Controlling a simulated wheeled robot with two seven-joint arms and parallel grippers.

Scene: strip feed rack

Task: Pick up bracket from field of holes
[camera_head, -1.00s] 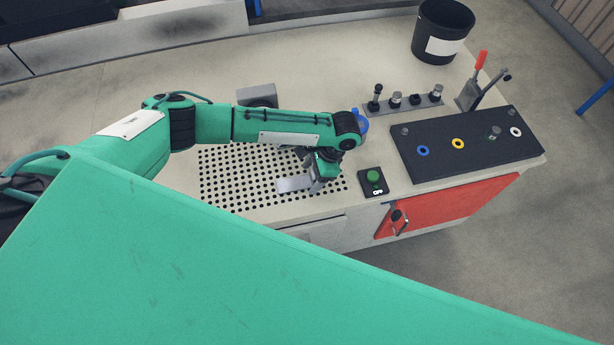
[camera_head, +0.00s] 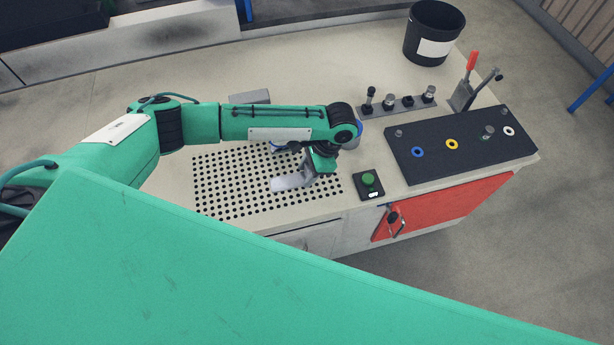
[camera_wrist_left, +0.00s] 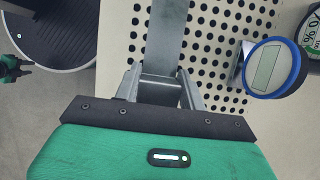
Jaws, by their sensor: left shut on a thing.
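The bracket (camera_head: 286,183) is a grey, flat metal strip with a bend near my gripper. My left gripper (camera_head: 310,170) is shut on its right end in the head view. In the left wrist view the bracket (camera_wrist_left: 167,35) runs straight out from between the fingers (camera_wrist_left: 162,88) of my left gripper. The bracket is over the field of holes (camera_head: 225,185), a pale worktop area with rows of black holes, and covers some of them. The holes (camera_wrist_left: 215,45) also show beside it in the wrist view. The gap under the bracket is hard to judge. My right gripper is not in view.
A blue-rimmed round gauge (camera_wrist_left: 272,68) is close by, partly hidden by my arm in the head view. A dark panel with coloured rings (camera_head: 460,145), a lever and a black bin (camera_head: 434,30) are farther right.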

